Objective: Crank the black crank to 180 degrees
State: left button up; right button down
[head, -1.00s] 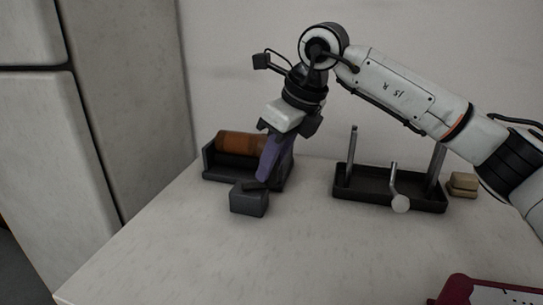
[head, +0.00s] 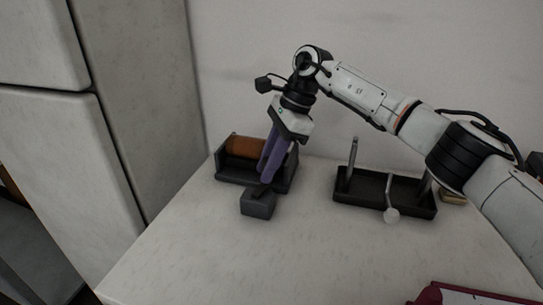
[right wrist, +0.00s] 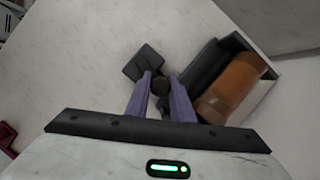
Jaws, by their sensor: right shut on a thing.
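A black holder (head: 228,176) with an orange-brown roll (head: 246,145) stands on the table, left of centre. I see a dark block (head: 258,204), seemingly part of the black crank, at its front. The right wrist view also shows the dark block (right wrist: 143,62), the holder (right wrist: 205,66) and the roll (right wrist: 232,88). My right gripper (head: 266,178) reaches down from above with its purple fingers. In the right wrist view its fingers (right wrist: 160,92) are closed around a dark round crank knob (right wrist: 160,84) beside the block. The fingers hide the link between knob and holder. My left gripper is out of view.
A black tray (head: 365,203) with upright metal posts (head: 352,158) and a white-knobbed crank (head: 392,214) stands to the right. A beige block (head: 452,197) sits beside it. A dark red object (head: 470,295) lies at the front right. The table's front middle is clear.

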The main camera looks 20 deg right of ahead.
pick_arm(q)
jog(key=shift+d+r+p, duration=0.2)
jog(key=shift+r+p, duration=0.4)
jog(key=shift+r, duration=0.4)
pick_arm(e)
jog(key=shift+w+a+r+n+g, duration=0.1)
jog(key=shift+w+a+n+g, duration=0.1)
jog(key=shift+n, duration=0.35)
jog(key=shift+w+a+n+g, duration=0.1)
jog(key=shift+a+n+g, duration=0.1)
jog(key=shift+n, duration=0.35)
jog(key=c, duration=1.5)
grip_release()
jog(key=shift+c, duration=0.2)
pick_arm(q)
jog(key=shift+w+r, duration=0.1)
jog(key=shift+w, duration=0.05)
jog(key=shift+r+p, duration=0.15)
jog(key=shift+p, duration=0.15)
pick_arm(e)
jog(key=v, duration=1)
jog(key=shift+d+r, duration=0.1)
